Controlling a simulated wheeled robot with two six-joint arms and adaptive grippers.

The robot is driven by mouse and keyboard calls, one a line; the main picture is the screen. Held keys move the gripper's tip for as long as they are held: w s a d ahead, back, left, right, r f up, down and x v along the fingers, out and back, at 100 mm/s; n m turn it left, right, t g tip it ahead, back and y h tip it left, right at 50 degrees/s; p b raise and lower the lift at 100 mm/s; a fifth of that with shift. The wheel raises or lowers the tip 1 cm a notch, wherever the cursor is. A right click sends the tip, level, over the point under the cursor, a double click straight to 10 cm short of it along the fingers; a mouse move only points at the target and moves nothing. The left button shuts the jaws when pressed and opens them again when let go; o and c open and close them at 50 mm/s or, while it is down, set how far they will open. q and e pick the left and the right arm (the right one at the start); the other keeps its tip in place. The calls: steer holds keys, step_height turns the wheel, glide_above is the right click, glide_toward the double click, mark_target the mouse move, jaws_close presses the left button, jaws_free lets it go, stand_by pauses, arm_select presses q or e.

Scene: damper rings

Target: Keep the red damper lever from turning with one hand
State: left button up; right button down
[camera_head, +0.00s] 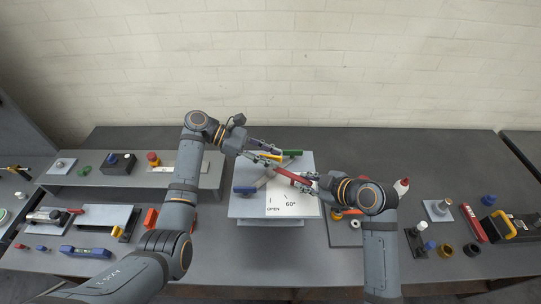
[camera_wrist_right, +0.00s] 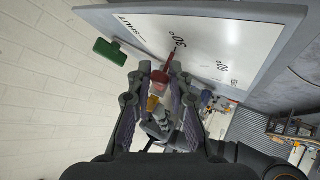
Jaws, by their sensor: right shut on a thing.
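My right gripper (camera_head: 309,183) is shut on the lever's outer part. In the right wrist view the red lever (camera_wrist_right: 168,62) runs between the fingertips (camera_wrist_right: 160,78) toward the dial. My left gripper (camera_head: 280,153) is open above the plate's upper part, close to a yellow piece (camera_head: 270,157); whether they touch is unclear. The lever's pivot is partly hidden.
A red bar (camera_head: 473,223) and a black case with a yellow handle (camera_head: 510,227) lie at right.

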arm_select(q)
steer(key=shift+d, duration=0.1)
jaws_close()
stand_by(0.3)
steer(key=shift+f+m+g+y, duration=0.2)
steer(key=shift+m+g+y, duration=0.3)
steer(key=shift+m+g, duration=1.05)
steer(key=shift+c, duration=0.5)
jaws_free()
steer(key=shift+a, duration=0.2)
steer(key=shift+o, duration=0.5)
steer(key=shift+d+r, duration=0.1)
